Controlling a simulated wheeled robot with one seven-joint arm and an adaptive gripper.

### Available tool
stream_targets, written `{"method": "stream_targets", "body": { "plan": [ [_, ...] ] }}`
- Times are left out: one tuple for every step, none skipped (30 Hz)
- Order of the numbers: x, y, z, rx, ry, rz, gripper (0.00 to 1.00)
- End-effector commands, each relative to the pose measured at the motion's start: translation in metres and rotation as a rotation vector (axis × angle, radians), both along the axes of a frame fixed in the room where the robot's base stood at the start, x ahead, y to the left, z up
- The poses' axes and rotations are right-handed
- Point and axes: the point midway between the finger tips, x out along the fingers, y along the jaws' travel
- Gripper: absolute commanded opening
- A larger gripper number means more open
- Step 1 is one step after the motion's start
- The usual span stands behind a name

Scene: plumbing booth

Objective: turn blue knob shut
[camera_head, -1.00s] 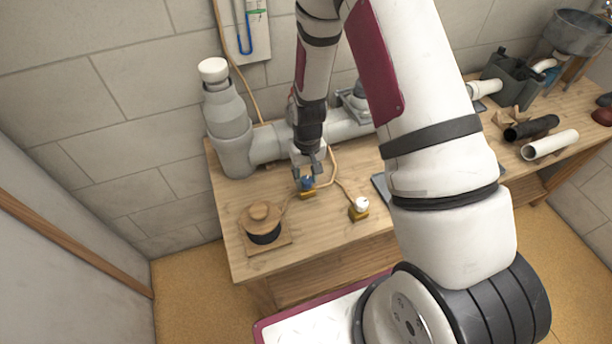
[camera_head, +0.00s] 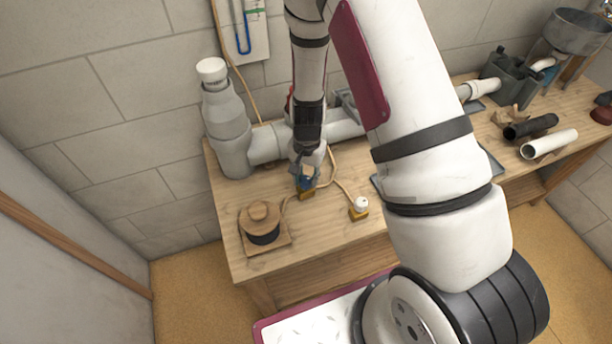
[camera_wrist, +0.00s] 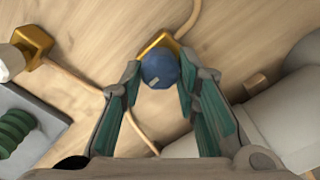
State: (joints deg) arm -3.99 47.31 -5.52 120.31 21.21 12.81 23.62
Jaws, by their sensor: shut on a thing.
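The blue knob (camera_wrist: 160,70) sits on a yellow valve base (camera_wrist: 158,42) on the wooden bench. In the head view the blue knob (camera_head: 305,183) is partly covered by my gripper (camera_head: 305,178), which points down over it. In the wrist view my gripper (camera_wrist: 160,84) has one finger on each side of the knob, shut on it near the fingertips. A small tan mark shows on the knob's face. The yellow base (camera_head: 307,195) stands just below the fingers in the head view.
A white knob (camera_head: 361,204) on another yellow base stands to the right. A round wooden-topped spool (camera_head: 262,221) stands at the left. Grey pipework (camera_head: 262,148) runs behind my gripper, close to it. Thin tan hoses cross the bench. Bare wood lies in front.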

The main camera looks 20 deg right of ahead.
Motion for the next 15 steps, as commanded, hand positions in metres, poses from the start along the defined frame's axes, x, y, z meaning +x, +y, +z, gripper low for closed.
{"method": "stream_targets", "body": {
  "plan": [
    [0.0003,0.0003,0.0002,0.0,0.0,-0.01,0.01],
    [0.0001,0.0003,0.0002,0.0,0.0,-0.015,0.01],
    [0.0001,0.0003,0.0002,-0.001,-0.001,-0.02,0.01],
    [0.0001,0.0003,0.0002,0.0,0.0,-0.023,0.01],
    [0.0001,0.0003,0.0002,0.0,0.0,-0.026,0.01],
    [0.0001,0.0003,0.0002,0.0,0.0,-0.029,0.01],
    [0.0001,0.0003,0.0002,0.0,-0.001,-0.031,0.01],
    [0.0001,0.0003,0.0002,0.0,-0.001,-0.032,0.01],
    [0.0001,0.0003,0.0002,0.0,-0.001,-0.033,0.01],
    [0.0001,0.0003,0.0002,0.0,-0.001,-0.033,0.01],
    [0.0001,0.0003,0.0002,0.001,0.0,-0.033,0.01],
    [0.0001,0.0003,0.0002,0.001,0.0,-0.033,0.01],
    [0.0001,0.0003,0.0002,0.001,0.0,-0.033,0.01],
    [0.0001,0.0003,0.0002,0.001,0.0,-0.033,0.01],
    [0.0001,0.0003,0.0002,0.001,0.0,-0.033,0.01]
  ]
}}
